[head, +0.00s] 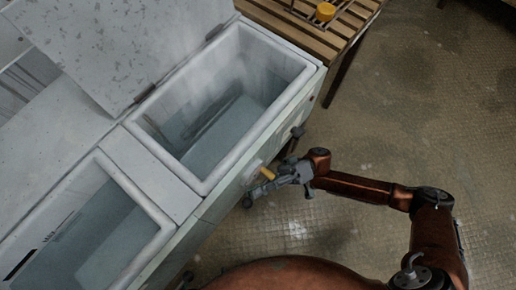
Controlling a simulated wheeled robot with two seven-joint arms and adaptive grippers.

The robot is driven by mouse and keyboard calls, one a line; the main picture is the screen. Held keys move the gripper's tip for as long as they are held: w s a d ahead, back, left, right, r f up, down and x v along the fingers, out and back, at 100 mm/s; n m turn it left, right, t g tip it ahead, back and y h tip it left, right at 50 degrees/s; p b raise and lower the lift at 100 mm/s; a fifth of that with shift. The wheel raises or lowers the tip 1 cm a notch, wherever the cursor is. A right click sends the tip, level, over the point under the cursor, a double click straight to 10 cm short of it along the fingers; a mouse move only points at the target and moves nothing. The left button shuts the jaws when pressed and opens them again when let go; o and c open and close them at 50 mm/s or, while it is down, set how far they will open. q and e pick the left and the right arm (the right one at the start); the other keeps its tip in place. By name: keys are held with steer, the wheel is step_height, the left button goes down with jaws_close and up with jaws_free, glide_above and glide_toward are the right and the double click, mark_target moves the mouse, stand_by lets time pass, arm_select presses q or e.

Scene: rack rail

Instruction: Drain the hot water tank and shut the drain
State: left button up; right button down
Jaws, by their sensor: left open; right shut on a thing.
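A tank (206,188) with a pale rim stands open in the middle, its lid (112,45) raised. Grey-blue water (215,135) shows low inside, with a pale haze over the far wall. I cannot tell from markings whether this is the hot tank. A yellow handle (268,173) sticks out from the tank's front, beside a pale round fitting (251,171). My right gripper (266,184) is at this handle and shut on it, as far as I can see; its fingers partly hide the contact. My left gripper is not in view.
A second open tank (150,207) with water stands at the lower left. A dark fitting (297,132) juts from the front farther along. A slatted wooden table (300,30) holds a yellow-orange object (325,11). The floor (400,120) at right is clear.

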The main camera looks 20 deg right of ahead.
steer(key=shift+w+d+r+m+t+y, duration=0.2)
steer(key=shift+r+m+t+y, duration=0.3)
steer(key=shift+m+y, duration=0.5)
steer(key=shift+w+d+r+m+t+y, duration=0.15)
steer(key=shift+r+m+t+y, duration=0.45)
steer(key=shift+y, duration=0.6)
steer(key=c, duration=2.3)
jaws_free()
steer(key=v, duration=1.2)
steer(key=shift+f, duration=0.15)
steer(key=shift+c, duration=0.4)
